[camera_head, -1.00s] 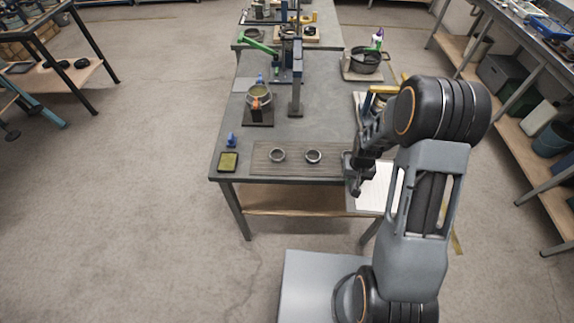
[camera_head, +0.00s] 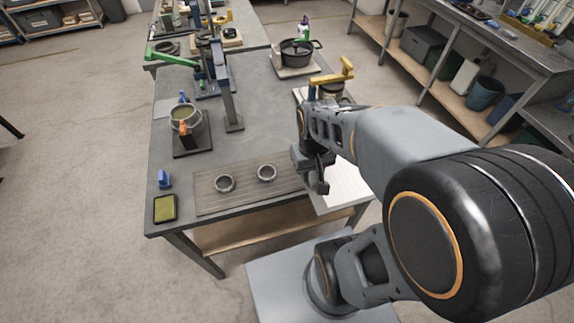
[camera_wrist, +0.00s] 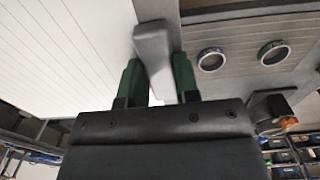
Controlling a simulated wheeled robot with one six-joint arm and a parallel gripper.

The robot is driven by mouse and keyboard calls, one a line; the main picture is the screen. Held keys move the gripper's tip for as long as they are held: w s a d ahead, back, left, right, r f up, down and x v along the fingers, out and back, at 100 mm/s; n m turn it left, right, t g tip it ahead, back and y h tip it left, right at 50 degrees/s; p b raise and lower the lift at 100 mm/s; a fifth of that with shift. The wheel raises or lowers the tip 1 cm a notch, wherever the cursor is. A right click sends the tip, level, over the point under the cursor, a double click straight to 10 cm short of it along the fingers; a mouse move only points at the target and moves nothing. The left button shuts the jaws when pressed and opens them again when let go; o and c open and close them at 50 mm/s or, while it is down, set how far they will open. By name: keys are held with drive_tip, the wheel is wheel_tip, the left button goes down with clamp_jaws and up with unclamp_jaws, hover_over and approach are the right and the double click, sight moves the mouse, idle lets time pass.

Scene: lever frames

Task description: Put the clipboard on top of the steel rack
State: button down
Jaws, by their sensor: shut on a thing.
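The clipboard (camera_head: 348,186) shows in the head view as a white sheet at the table's front right corner, partly behind my arm. In the wrist view its lined white sheet (camera_wrist: 60,50) fills the left side. My gripper (camera_head: 320,182) is at the sheet's left edge in the head view. In the wrist view the green fingers of my gripper (camera_wrist: 157,80) are shut on a grey tab that appears to be part of the clipboard. I cannot tell whether the clipboard touches the table. A rack of shelves (camera_head: 60,22) stands far back at the upper left; I cannot tell if it is the steel rack.
The grey table (camera_head: 265,115) bears a ribbed mat (camera_head: 245,190) with two rings, a pot on a stand (camera_head: 185,120), a yellow-topped block (camera_head: 165,208) and a black pan (camera_head: 298,50). A long shelved bench (camera_head: 480,65) runs along the right. Open floor (camera_head: 75,130) lies at left.

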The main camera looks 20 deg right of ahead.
drive_tip(key=w+d+f, duration=0.1)
drive_tip(key=d, duration=0.1)
drive_tip(key=w+d+f, duration=0.1)
drive_tip(key=w+d, duration=0.1)
drive_tip(key=w+d+f+p, duration=0.1)
drive_tip(key=w+d, duration=0.1)
drive_tip(key=shift+d+f, duration=0.2)
drive_tip(key=shift+d, duration=0.05)
drive_tip(key=w+d+f, duration=0.2)
drive_tip(key=f, duration=0.1)
drive_tip(key=w+d+f, duration=0.1)
drive_tip(key=f, duration=0.1)
drive_tip(key=shift+w+d+f+p, duration=0.15)
drive_tip(key=shift+d+f+p, duration=0.05)
drive_tip(key=shift+d+p, duration=0.15)
drive_tip(key=shift+w+d+f, duration=0.15)
drive_tip(key=shift+f, duration=0.15)
drive_tip(key=shift+w+d+f, duration=0.15)
drive_tip(key=shift+f, duration=1.6)
drive_tip(key=shift+f, duration=0.15)
drive_tip(key=c, duration=1.1)
unclamp_jaws()
